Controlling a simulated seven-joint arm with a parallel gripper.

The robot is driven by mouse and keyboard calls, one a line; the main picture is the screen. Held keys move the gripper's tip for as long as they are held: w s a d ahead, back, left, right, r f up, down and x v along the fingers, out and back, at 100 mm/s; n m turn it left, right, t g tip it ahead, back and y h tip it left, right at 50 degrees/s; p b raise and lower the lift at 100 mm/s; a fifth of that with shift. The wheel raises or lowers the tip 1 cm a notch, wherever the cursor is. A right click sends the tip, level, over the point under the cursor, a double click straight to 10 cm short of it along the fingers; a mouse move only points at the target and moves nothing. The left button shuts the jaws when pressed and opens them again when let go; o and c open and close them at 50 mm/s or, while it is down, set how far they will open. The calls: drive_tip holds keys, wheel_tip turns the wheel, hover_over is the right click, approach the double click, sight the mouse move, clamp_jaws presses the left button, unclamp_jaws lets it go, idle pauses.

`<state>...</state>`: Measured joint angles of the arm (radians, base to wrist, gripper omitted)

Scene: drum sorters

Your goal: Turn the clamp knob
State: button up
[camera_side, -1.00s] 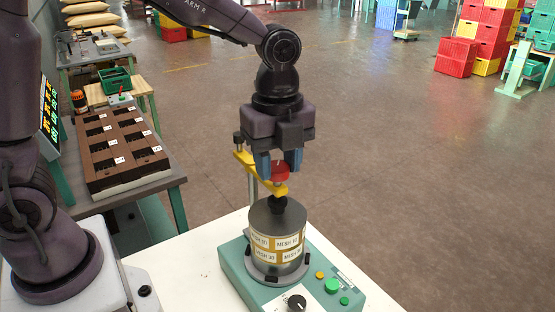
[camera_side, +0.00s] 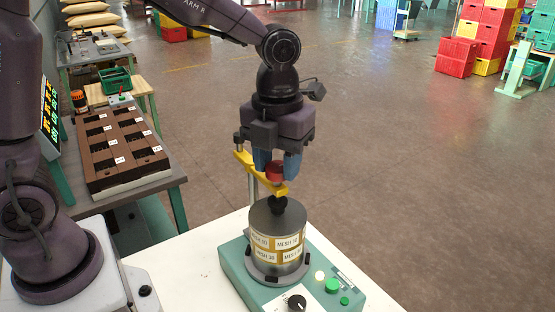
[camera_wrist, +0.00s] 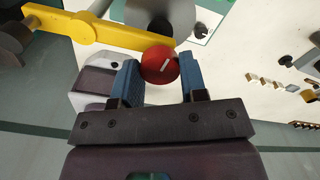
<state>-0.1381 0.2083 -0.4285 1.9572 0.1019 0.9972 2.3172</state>
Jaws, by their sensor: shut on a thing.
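The red clamp knob (camera_side: 275,173) sits on top of the yellow clamp arm (camera_side: 258,172). In the wrist view the knob (camera_wrist: 160,65) is round, with a white line on its top. My gripper (camera_side: 277,165) points straight down over it, shut on the knob with one blue finger on each side. Below the clamp arm, a black foot (camera_side: 277,204) meets the top of the grey sieve stack (camera_side: 278,222), which carries yellow bands and mesh labels. The stack stands on the teal shaker base (camera_side: 235,268).
The base has a black dial (camera_side: 296,302), a green button (camera_side: 331,286) and a pale lamp (camera_side: 319,275). A brown tray (camera_side: 122,150) with labelled pockets lies on the bench at left.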

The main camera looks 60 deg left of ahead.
sight(278, 167)
drive_tip(key=shift+r+m, duration=0.1)
drive_tip(key=shift+m, duration=1.1)
drive_tip(key=o, duration=0.9)
wheel_tip(278, 167, up, 13)
drive_tip(key=shift+f, duration=0.1)
